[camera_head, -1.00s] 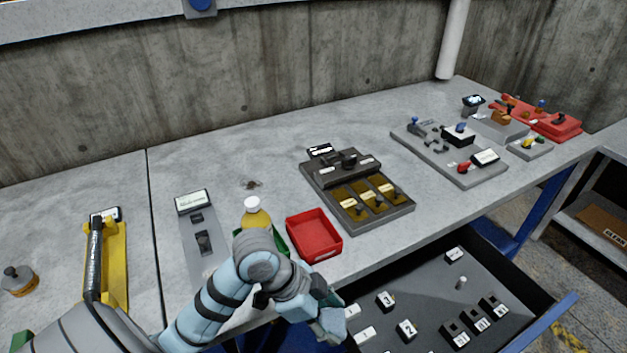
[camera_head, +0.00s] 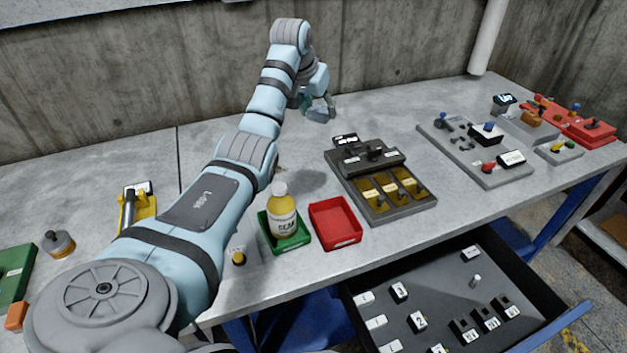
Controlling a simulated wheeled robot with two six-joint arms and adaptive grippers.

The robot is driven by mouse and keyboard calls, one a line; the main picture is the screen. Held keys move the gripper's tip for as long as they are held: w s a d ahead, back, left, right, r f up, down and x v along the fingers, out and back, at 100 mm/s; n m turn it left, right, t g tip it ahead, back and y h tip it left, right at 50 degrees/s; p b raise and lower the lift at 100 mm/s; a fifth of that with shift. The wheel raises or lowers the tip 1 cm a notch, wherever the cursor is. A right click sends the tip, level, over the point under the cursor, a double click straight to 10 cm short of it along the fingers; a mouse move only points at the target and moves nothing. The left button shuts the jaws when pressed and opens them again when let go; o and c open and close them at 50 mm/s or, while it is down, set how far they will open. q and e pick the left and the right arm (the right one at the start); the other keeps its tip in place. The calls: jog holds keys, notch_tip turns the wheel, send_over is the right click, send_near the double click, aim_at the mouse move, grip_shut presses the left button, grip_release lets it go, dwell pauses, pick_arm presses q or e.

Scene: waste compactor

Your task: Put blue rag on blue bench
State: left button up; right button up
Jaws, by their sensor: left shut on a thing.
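My left gripper (camera_head: 318,103) is at the back of the bench top, in front of the concrete wall. It is shut on a small grey-blue piece (camera_head: 320,114) that looks like the blue rag, mostly hidden by the fingers and small in the view. The gripper is over the bench top; I cannot tell whether the piece touches it. The bench (camera_head: 400,115) has a grey top and blue legs and frame. My right gripper is not in view.
A bottle stands in a green tray (camera_head: 287,242) beside a red tray (camera_head: 335,223). A dark panel with brass parts (camera_head: 380,190) and a lever panel (camera_head: 475,150) lie to the right. An open drawer (camera_head: 450,290) sticks out at the front. The back of the bench top is mostly clear.

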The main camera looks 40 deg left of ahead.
aim_at(310, 110)
pick_arm(q)
jog(key=a+f, duration=0.1)
jog(key=f+n, duration=0.1)
jog(key=shift+s+a+f+y, duration=0.2)
jog(key=shift+a+f+y, duration=0.1)
jog(key=shift+a+f, duration=0.1)
jog(key=f+b, duration=0.1)
jog(key=f, duration=0.8)
jog(key=f+b, duration=0.1)
jog(key=f, duration=0.9)
jog(key=shift+w+d+b, duration=0.1)
jog(key=shift+d+b, duration=0.1)
jog(key=shift+b, duration=0.15)
jog(key=o, duration=1.2)
jog(key=shift+f, duration=0.1)
jog(key=shift+c, duration=0.2)
